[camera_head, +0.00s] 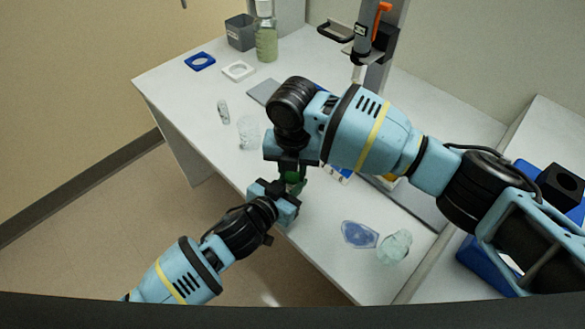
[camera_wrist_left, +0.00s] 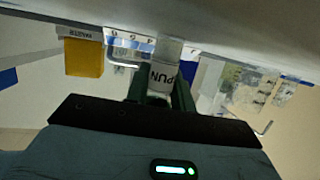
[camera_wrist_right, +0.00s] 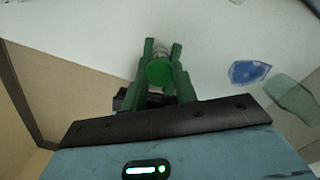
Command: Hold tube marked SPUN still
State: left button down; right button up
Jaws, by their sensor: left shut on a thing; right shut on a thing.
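The tube marked SPUN (camera_wrist_left: 163,74) is clear with a white label; only "PUN" is readable in the left wrist view. My left gripper (camera_wrist_left: 160,92) is shut on it from both sides. In the head view, my left gripper (camera_head: 283,194) is at the table's front edge, just below my right gripper (camera_head: 292,176). In the right wrist view, my right gripper (camera_wrist_right: 161,62) is shut on a round green cap (camera_wrist_right: 159,71). The cap appears to be at the tube's end, but whether it is seated cannot be told. The tube is mostly hidden in the head view.
A blue shield-shaped piece (camera_head: 360,234) and a clear jar (camera_head: 395,247) lie right of the grippers. A clear beaker (camera_head: 248,131) and small vial (camera_head: 223,111) stand left. A bottle (camera_head: 266,42) and grey box (camera_head: 240,33) are behind. The table's left front is clear.

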aim_at(293, 175)
jog(key=shift+r, duration=0.2)
dwell(0.5)
jog(key=shift+r, duration=0.75)
jog(key=shift+r, duration=0.25)
jog(key=shift+r, duration=1.9)
pick_arm(q)
jog(key=c, duration=1.1)
grip_release()
jog(key=v, duration=1.2)
jog(key=shift+r, duration=0.1)
pick_arm(e)
jog(key=shift+r, duration=0.6)
